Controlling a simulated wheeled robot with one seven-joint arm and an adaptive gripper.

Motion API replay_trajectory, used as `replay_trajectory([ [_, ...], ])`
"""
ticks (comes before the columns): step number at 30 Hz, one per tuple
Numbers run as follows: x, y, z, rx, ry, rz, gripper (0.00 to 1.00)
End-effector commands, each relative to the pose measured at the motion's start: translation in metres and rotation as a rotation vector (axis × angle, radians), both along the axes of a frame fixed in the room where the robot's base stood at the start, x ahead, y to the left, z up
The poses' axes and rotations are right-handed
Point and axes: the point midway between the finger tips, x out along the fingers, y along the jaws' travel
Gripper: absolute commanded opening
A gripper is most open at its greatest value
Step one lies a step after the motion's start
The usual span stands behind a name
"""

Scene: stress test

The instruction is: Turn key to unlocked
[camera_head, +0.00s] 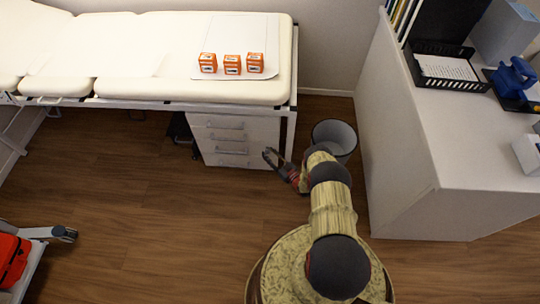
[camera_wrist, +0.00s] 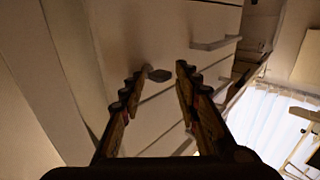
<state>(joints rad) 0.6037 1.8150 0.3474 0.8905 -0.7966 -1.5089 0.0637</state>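A white drawer cabinet (camera_head: 222,124) with several grey handles stands under the padded bed. Its pale front and a handle (camera_wrist: 215,43) fill much of the wrist view, seen at a slant. A small dark knob-like piece, which may be the key (camera_wrist: 159,75), sticks out from that front. My gripper (camera_head: 268,156) is close to the right side of the cabinet front. In the wrist view its two fingers (camera_wrist: 160,72) are spread, with the dark piece seen in the gap at their tips. I cannot tell whether they touch it. The key's turn position is not readable.
A grey bin (camera_head: 335,135) stands just right of my gripper. The bed (camera_head: 130,55) carries several small orange boxes (camera_head: 232,64). A white counter (camera_head: 440,150) stands at the right. A red bag (camera_head: 12,258) is at the lower left. The wooden floor between is clear.

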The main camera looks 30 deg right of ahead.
Motion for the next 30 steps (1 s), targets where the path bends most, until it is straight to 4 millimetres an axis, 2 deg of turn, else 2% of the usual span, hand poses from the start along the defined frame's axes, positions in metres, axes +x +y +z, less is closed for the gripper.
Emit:
replay_trajectory([
  [17,-0.0002,0.0,-0.0001,0.0,0.0,0.0,0.0],
  [30,0.0004,0.0001,0.0044,-0.074,0.051,0.0,0.0],
])
